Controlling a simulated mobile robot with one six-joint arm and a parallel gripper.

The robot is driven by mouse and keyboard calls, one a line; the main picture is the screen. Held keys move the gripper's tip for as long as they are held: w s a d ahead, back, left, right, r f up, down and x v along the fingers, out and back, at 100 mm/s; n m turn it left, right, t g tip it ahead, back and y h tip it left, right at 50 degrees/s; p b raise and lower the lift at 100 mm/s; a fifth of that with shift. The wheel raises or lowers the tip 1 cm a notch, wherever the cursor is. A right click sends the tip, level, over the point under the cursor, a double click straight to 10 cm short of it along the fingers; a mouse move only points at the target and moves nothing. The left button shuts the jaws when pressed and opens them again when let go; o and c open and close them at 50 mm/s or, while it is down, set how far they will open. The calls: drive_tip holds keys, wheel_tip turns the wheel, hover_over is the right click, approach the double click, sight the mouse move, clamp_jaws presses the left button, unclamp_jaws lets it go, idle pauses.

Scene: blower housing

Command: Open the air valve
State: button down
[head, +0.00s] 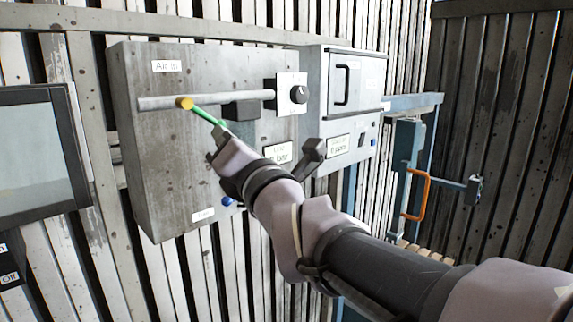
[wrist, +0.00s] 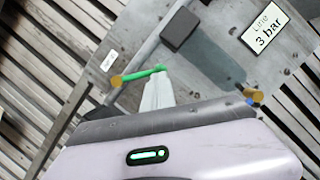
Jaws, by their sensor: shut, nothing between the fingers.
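The air valve sits on the pipe (head: 230,99) of the grey panel, below the "Air in" label (head: 167,66). It has a yellow hub (head: 185,103) and a green lever (head: 207,117). In the head view the lever slants down and right, at an angle to the pipe. In the wrist view the green lever (wrist: 142,76) runs from the yellow hub (wrist: 117,81) to my fingertips. My gripper (head: 222,132) is shut and empty, its tips (wrist: 158,76) at the lever's free end. I cannot tell whether they touch it.
A black knob (head: 298,94) is on a white plate to the right. A "3 bar" label (wrist: 264,27) is on the panel. A cabinet with a black handle (head: 347,84) and an orange handle (head: 417,195) are further right. A screen (head: 35,150) is at the left.

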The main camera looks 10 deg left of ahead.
sight(236, 117)
drive_tip(key=shift+w+d+r+n+g+y+b, duration=0.3)
drive_tip(key=shift+r+n+y+b, duration=0.25)
drive_tip(key=shift+n+b, duration=0.65)
drive_tip(key=shift+w+d+r+n+g+y+b, duration=0.3)
drive_tip(key=shift+r+n+y+b, duration=0.35)
drive_tip(key=shift+n, duration=1.1)
drive_tip(key=shift+w+d+r+n+g+y+b, duration=0.2)
drive_tip(key=shift+w+r+n+g+y+b, duration=0.25)
drive_tip(key=shift+n+b, duration=0.8)
drive_tip(key=shift+s, duration=0.1)
